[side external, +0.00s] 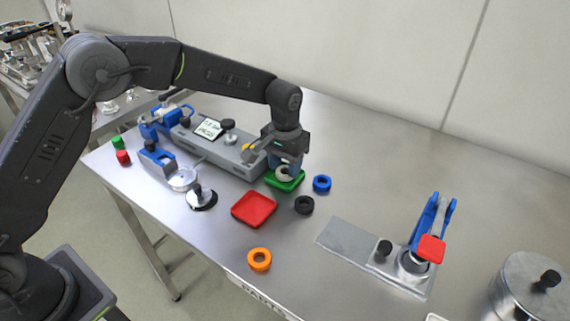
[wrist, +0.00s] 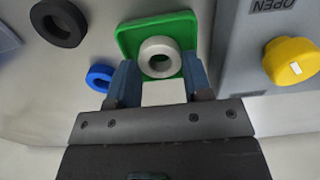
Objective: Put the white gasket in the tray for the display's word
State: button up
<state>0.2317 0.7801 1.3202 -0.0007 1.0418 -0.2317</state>
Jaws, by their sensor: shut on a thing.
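The white gasket (wrist: 160,43) is between the fingertips of my gripper (wrist: 160,66), which is shut on it. In the wrist view it appears over the green tray (wrist: 130,38). In the side external view my gripper (side external: 286,166) points down with the gasket (side external: 284,172) at the green tray (side external: 297,184); I cannot tell whether the gasket touches the tray floor. The red tray (side external: 253,208) lies empty nearer the front. The display (side external: 208,129) on the grey console has dark text too small to read surely.
Blue (side external: 322,183), black (side external: 304,205) and orange (side external: 260,259) rings lie loose on the steel table. The grey console (side external: 237,152), with a yellow knob (wrist: 291,62), stands close beside the green tray. A blue-handled clamp (side external: 432,228) stands at the right.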

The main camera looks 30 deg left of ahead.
jog(key=shift+f, duration=0.25)
jog(key=shift+o, duration=1.4)
jog(key=shift+f, duration=0.1)
jog(key=o, duration=0.5)
jog(key=shift+c, duration=0.2)
